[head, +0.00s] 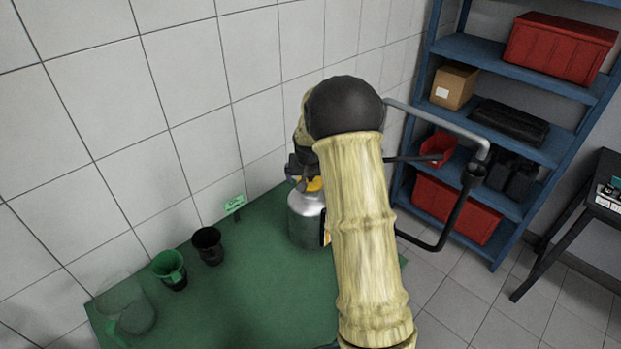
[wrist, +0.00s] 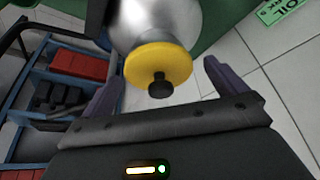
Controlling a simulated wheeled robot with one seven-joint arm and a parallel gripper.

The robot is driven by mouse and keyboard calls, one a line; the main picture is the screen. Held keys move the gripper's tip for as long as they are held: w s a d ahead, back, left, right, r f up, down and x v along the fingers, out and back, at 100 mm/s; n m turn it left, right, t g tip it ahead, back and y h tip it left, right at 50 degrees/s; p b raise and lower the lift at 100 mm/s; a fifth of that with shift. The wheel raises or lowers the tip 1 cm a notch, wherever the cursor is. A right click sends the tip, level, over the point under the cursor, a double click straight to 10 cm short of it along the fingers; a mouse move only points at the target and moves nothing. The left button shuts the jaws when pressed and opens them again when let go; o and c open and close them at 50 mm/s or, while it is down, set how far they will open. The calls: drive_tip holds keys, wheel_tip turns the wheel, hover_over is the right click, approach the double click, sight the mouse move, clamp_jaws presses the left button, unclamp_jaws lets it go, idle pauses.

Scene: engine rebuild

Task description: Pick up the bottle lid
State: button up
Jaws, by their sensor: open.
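The bottle lid is a yellow disc with a black knob. In the wrist view the lid (wrist: 158,62) sits on the end of the silver bottle (wrist: 150,20). In the head view the bottle (head: 304,222) stands upright on the green surface, and a bit of the yellow lid (head: 314,184) shows at its top, partly hidden by my arm. My gripper (wrist: 162,72) is open, with one purple finger on each side of the lid and a visible gap to each. In the head view my gripper (head: 300,168) is right above the bottle, mostly hidden by my wrist.
A black cup (head: 208,246), a green funnel-like cup (head: 170,268) and a clear jug (head: 126,306) stand left on the green table (head: 225,310). A small green sign (head: 235,204) is by the tiled wall. A blue shelf (head: 550,152) with red bins stands at right.

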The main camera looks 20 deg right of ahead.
drive_tip(key=shift+c, duration=0.5)
drive_tip(key=c, duration=1)
drive_tip(key=shift+o, duration=0.2)
wheel_tip(320, 180, up, 10)
drive_tip(key=b, duration=0.2)
drive_tip(key=shift+b, duration=0.35)
